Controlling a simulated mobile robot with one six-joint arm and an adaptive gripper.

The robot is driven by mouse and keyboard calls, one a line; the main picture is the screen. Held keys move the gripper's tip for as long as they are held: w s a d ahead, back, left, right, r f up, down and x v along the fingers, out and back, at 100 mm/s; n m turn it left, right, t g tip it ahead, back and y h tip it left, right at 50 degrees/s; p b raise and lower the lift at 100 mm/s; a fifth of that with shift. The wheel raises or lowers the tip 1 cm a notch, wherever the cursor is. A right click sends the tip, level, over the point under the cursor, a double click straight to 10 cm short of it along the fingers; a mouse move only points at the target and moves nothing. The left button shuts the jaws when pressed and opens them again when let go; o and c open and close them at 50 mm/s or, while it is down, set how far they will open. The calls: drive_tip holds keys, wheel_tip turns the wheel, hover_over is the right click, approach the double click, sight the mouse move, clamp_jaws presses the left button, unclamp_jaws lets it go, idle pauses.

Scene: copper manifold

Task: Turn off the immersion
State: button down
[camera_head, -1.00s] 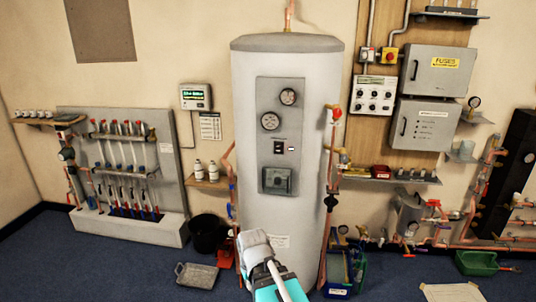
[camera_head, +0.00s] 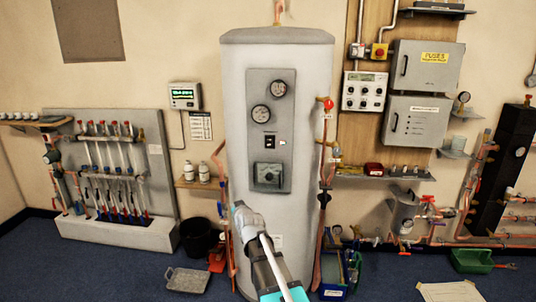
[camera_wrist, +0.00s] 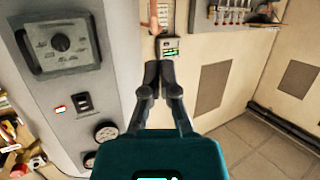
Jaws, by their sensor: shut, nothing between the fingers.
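The tall grey hot water cylinder (camera_head: 240,120) has a dark control panel on its front. The panel carries a small black rocker switch (camera_head: 269,141) with a small indicator (camera_head: 283,143) beside it. In the wrist view the picture is turned over: the switch (camera_wrist: 82,101) and the red-and-white indicator (camera_wrist: 60,109) lie left of my gripper (camera_wrist: 159,72). My gripper is shut and empty, apart from the panel. In the head view my arm stands before the cylinder's lower part, and the fingertips cannot be made out. The switch's position is too small to tell.
Two round gauges (camera_head: 261,114) sit above the switch and a dial box (camera_head: 268,177) below it. Copper pipes (camera_head: 325,185) run up the cylinder's right side. A wall controller (camera_head: 185,96) hangs to the left. A black bucket (camera_head: 196,237) and a grey tray (camera_head: 188,279) are on the floor.

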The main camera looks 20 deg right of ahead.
sight(269, 141)
drive_tip(key=w+d+r+m+t+h+b, duration=0.4)
drive_tip(key=d+r+h, duration=0.6)
drive_tip(key=d, duration=0.3)
drive_tip(key=shift+m+t+h+b, duration=0.65)
drive_tip(key=shift+m+t+h, duration=0.35)
drive_tip(key=shift+t, duration=0.5)
drive_tip(key=shift+w, duration=0.2)
drive_tip(key=p+x, duration=0.1)
drive_tip(key=x, duration=0.3)
drive_tip(key=f+p+x, duration=0.1)
drive_tip(key=p+x, duration=0.1)
drive_tip(key=x, duration=0.2)
drive_tip(key=w+f+p+x, duration=0.1)
drive_tip(key=p+x, duration=0.1)
drive_tip(key=x, duration=0.2)
drive_tip(key=shift+d, duration=0.25)
drive_tip(key=shift+w+d, duration=0.3)
drive_tip(key=shift+w, duration=0.15)
